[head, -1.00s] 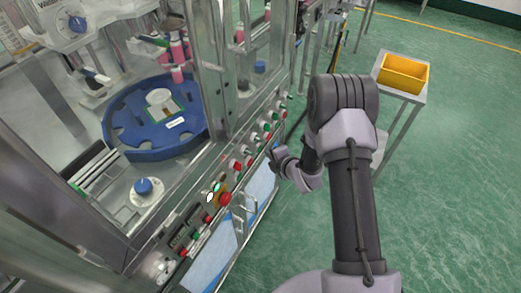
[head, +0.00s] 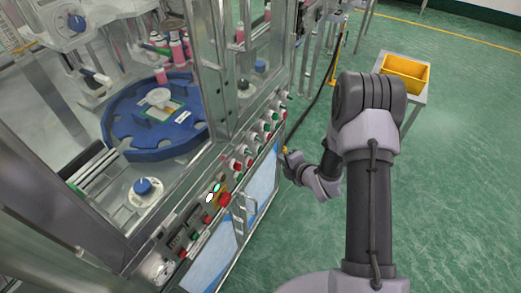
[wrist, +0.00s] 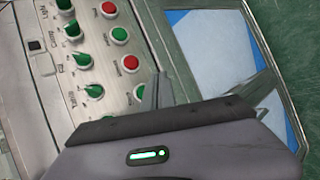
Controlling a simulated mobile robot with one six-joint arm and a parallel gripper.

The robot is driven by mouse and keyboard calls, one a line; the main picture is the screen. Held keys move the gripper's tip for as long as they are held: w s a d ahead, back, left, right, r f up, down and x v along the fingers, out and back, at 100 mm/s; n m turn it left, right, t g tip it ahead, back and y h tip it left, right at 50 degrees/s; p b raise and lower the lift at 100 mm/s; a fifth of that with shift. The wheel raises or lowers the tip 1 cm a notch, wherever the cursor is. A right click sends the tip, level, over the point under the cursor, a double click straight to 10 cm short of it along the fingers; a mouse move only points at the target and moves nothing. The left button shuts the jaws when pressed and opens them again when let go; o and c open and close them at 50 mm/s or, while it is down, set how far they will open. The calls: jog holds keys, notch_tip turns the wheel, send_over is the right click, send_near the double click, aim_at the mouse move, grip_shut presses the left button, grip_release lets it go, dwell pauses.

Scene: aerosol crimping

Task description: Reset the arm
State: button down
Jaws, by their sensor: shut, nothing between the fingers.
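My arm (head: 368,220) reaches over the floor in front of the machine, bent at the elbow. My gripper (head: 286,152) is small in the head view, near the right part of the machine's control panel (head: 236,175). In the wrist view its narrow grey fingers (wrist: 154,92) are together with nothing between them. They lie in front of the panel's lower edge in that picture; I cannot tell the exact gap. Green knobs and red and green buttons (wrist: 120,35) show to their left.
A metal-framed machine fills the left, with a blue turntable (head: 128,140) and pink cans (head: 177,50) inside. A blue-and-white cabinet door (head: 262,182) is below the panel. A yellow bin (head: 405,72) stands on a stand at upper right. Green floor (head: 465,190) is clear at right.

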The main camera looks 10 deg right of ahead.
dwell(0.6)
jog(key=w+d+r+m+h, duration=0.1)
jog(key=d+r+m+h, duration=0.3)
jog(key=r, duration=0.6)
jog(key=s+r+m+g, duration=0.2)
jog(key=s+r+m, duration=0.5)
jog(key=r+m, duration=0.5)
jog(key=s+a+r+m+g, duration=0.1)
jog(key=s+a+r+m, duration=0.2)
jog(key=s, duration=0.5)
jog(key=s+a+r+m+g+y, duration=0.1)
jog(key=s+a+r+m, duration=0.2)
jog(key=s, duration=0.6)
jog(key=s+a+r+m+g+y, duration=0.1)
jog(key=s+a+r+m, duration=0.2)
jog(key=s, duration=0.5)
jog(key=r+m, duration=0.1)
jog(key=m, duration=0.1)
jog(key=shift+s+a+r+m, duration=0.15)
jog(key=shift+s+r+m, duration=0.05)
jog(key=shift+s+m, duration=0.2)
jog(key=shift+w, duration=0.1)
